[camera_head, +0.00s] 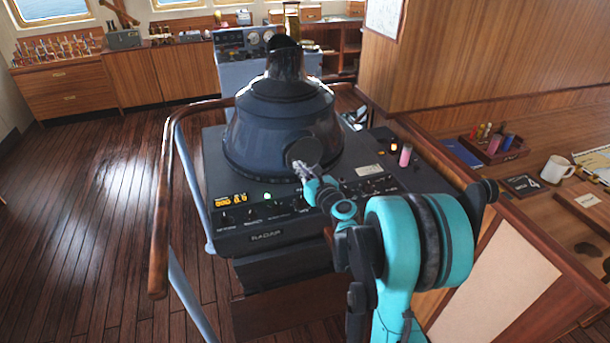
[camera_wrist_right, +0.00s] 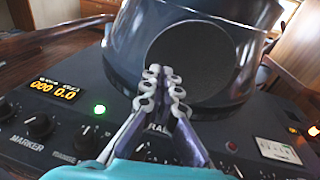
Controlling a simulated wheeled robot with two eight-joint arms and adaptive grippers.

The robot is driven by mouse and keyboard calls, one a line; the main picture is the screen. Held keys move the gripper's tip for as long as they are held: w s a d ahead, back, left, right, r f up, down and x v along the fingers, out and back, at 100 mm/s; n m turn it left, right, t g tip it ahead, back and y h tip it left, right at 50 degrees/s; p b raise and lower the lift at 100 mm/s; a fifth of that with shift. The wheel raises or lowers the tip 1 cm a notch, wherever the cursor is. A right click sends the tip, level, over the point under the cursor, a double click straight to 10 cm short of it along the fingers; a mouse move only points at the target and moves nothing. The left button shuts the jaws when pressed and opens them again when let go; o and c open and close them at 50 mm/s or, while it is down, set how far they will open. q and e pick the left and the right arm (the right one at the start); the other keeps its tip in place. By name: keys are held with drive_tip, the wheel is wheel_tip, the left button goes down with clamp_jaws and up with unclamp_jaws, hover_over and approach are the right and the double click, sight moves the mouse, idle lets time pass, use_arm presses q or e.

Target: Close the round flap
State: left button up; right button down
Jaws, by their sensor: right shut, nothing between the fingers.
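The round flap (camera_head: 305,151) is a dark disc low on the front right of the blue-grey radar hood (camera_head: 262,125). In the right wrist view the round flap (camera_wrist_right: 192,62) faces me, nearly a full circle against the hood. I cannot tell whether it lies fully flush. My right gripper (camera_head: 299,166) is shut and empty, its tips at the lower left edge of the flap. In the right wrist view the gripper (camera_wrist_right: 163,74) overlaps the flap's lower left rim; contact is unclear. My left gripper is out of view.
The radar console (camera_head: 262,220) has knobs, a green light and an orange display (camera_head: 231,200) below the hood. A wooden handrail (camera_head: 160,200) curves around it. At right, a desk (camera_head: 535,208) holds a mug (camera_head: 557,169) and a pen tray (camera_head: 494,150). Floor at left is clear.

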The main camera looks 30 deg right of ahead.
idle(0.3)
drive_tip(key=shift+w+a+b, duration=0.2)
drive_tip(key=shift+w+a, duration=0.05)
drive_tip(key=shift+w, duration=0.4)
drive_tip(key=shift+w+a+b, duration=0.15)
drive_tip(key=shift+w+a, duration=0.05)
drive_tip(key=shift+w, duration=0.45)
drive_tip(key=shift+s, duration=0.15)
